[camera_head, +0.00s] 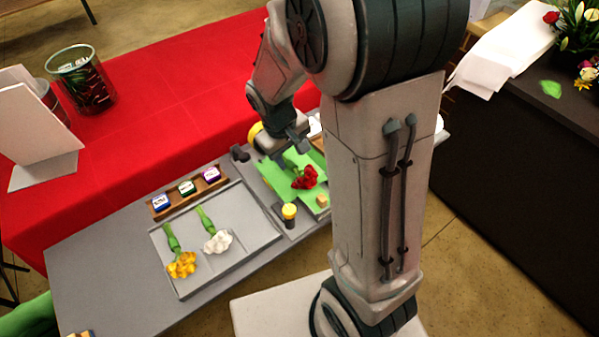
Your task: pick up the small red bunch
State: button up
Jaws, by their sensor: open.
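The small red bunch (305,178) lies on a green mat (271,180) on the grey table, its red flowers toward the lower right. Its green stems run up and left toward my gripper (284,156). My gripper is open, above the far part of the mat, close to the stem end. I cannot tell whether the stems are between the fingers. My arm hides the right part of the mat and table.
A grey tray (216,275) holds a yellow bunch (182,265) and a white bunch (218,241). A small yellow-topped container (289,212) stands at the mat's near side. A wooden rack (161,212) with several small boxes is behind the tray.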

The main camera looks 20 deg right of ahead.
aim_at(293, 165)
jog(key=shift+w+d+f+p, duration=0.1)
jog(key=shift+f+p, duration=0.1)
jog(key=shift+f, duration=0.7)
jog(key=shift+w+d+f+p, duration=0.15)
jog(key=shift+f, duration=0.7)
jog(key=shift+w+d+f+p, duration=0.1)
jog(key=shift+f+p, duration=0.1)
jog(key=shift+f, duration=0.7)
grip_shut()
